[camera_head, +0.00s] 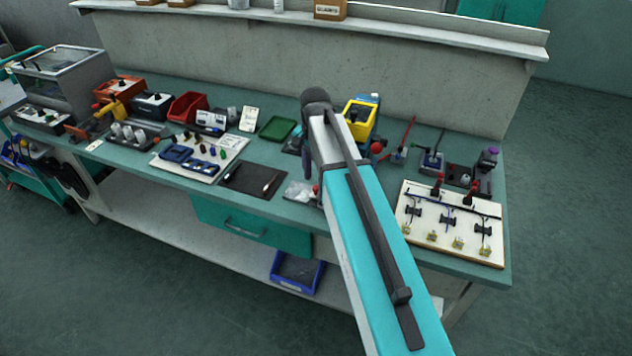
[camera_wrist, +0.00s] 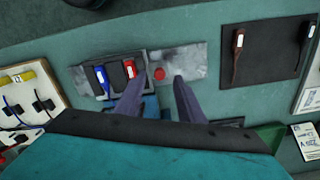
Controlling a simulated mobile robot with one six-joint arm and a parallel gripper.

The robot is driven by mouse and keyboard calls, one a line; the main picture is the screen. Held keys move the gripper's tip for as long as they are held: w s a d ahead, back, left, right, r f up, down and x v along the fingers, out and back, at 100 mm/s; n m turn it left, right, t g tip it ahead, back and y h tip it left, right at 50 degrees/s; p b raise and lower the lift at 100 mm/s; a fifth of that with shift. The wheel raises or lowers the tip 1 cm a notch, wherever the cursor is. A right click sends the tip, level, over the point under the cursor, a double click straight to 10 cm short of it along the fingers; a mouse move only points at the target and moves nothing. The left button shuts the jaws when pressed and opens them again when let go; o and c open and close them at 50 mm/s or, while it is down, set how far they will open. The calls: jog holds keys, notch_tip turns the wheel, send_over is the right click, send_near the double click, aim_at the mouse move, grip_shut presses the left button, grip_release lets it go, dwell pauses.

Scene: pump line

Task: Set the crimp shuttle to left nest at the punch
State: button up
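The punch (camera_head: 359,118), a yellow and blue press, stands on the bench behind my arm in the head view. In the wrist view a grey metal track (camera_wrist: 193,60) holds a dark crimp shuttle (camera_wrist: 117,62) with a blue piece (camera_wrist: 102,78) and a red piece (camera_wrist: 129,69) side by side. A round red knob (camera_wrist: 158,73) shows just right of these pieces. My gripper (camera_wrist: 158,77) is open, with one finger on each side of the knob in the picture. Contact cannot be told.
A dark mat (camera_head: 240,177) with two slim tools lies left of my arm in the head view. A white board (camera_head: 413,213) with clips and cables lies at right. A green tray (camera_head: 277,128) is at the back. Several boxes crowd the left end.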

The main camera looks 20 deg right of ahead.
aim_at(315, 187)
jog(key=shift+f, duration=1.75)
grip_shut()
